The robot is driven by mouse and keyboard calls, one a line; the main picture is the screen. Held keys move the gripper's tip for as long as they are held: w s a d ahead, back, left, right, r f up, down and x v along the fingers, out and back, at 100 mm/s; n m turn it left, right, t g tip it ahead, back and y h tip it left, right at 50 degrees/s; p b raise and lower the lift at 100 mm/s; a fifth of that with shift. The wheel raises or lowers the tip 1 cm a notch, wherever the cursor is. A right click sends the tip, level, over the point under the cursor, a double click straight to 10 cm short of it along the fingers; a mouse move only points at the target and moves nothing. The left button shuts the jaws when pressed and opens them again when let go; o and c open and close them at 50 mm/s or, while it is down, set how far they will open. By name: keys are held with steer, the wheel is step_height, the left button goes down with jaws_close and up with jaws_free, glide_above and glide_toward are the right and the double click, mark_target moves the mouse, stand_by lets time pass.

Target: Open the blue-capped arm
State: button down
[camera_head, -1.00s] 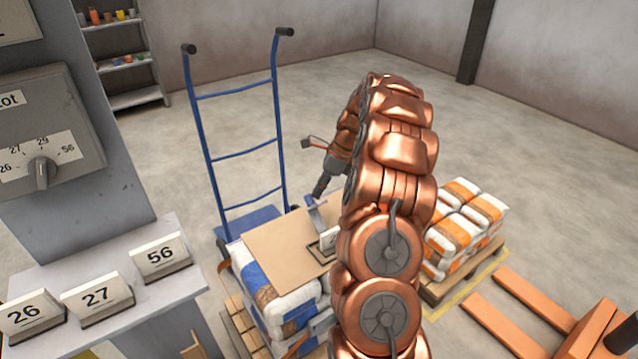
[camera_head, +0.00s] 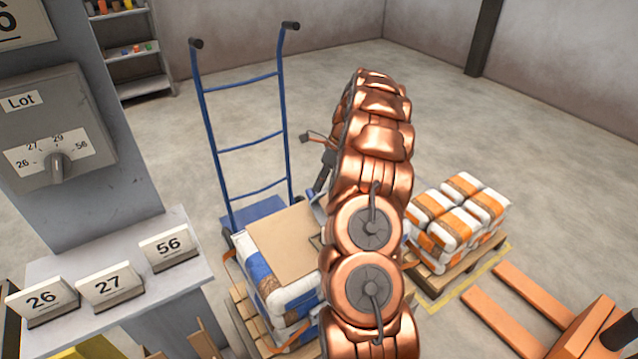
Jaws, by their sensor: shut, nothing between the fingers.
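I cannot make out an arm with a blue cap. A small grey metal piece (camera_head: 319,209) shows at the right edge of the cardboard sheet (camera_head: 283,245); my copper arm hides most of it. My gripper (camera_head: 318,188) is small and dark, partly behind my arm, above the back right of the cardboard. Its fingers look shut and empty. I cannot tell whether it touches the grey piece.
A blue hand truck (camera_head: 248,148) stands behind the bag stack (camera_head: 285,290). A pallet of orange-striped bags (camera_head: 460,215) and an orange pallet jack (camera_head: 540,305) stand right.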

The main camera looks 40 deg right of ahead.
steer(key=shift+s, duration=0.15)
steer(key=shift+s+r, duration=0.25)
steer(key=shift+s, duration=0.35)
steer(key=s+d+v, duration=0.1)
steer(key=s+v, duration=0.1)
steer(key=v, duration=1.1)
steer(key=shift+f, duration=0.25)
steer(key=shift+d, duration=0.1)
